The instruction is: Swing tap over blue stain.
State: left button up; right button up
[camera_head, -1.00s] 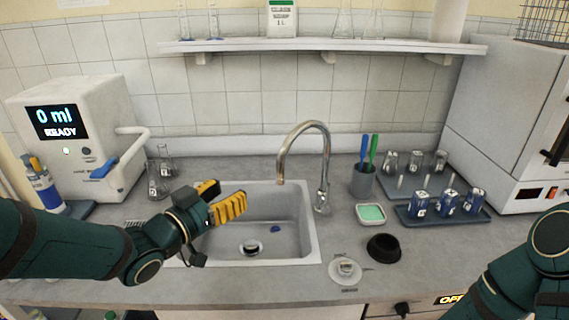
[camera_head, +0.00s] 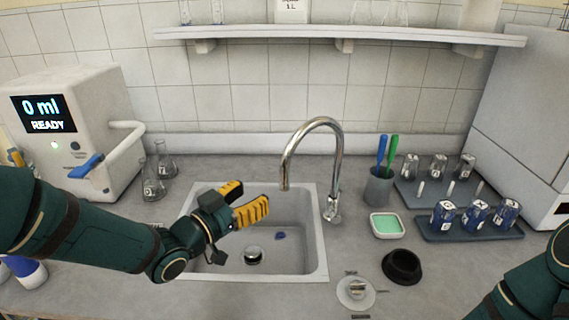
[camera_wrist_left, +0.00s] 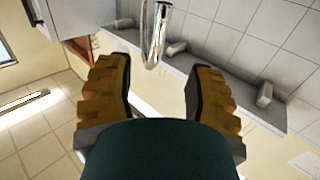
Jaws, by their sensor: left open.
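The chrome tap (camera_head: 336,150) stands at the sink's right rear, its curved spout reaching left over the basin. The blue stain (camera_head: 280,236) lies on the floor of the sink (camera_head: 318,262), right of the drain (camera_head: 253,255) and below the spout end. My left gripper (camera_head: 251,200) is open and empty above the basin, left of the spout and apart from it. In the left wrist view the spout (camera_wrist_left: 157,35) shows beyond the gap between the yellow fingers (camera_wrist_left: 163,95). My right arm shows at the lower right; its gripper is out of frame.
A dispenser (camera_head: 100,140) and flasks (camera_head: 165,160) stand left of the sink. A shelf (camera_head: 340,36) hangs above.

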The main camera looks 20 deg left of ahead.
aim_at(281, 175)
pick_arm(q)
jog(key=b+x, duration=0.1)
jog(key=x, duration=1)
jog(key=shift+w+d, duration=0.1)
jog(key=shift+w, duration=0.1)
grip_shut()
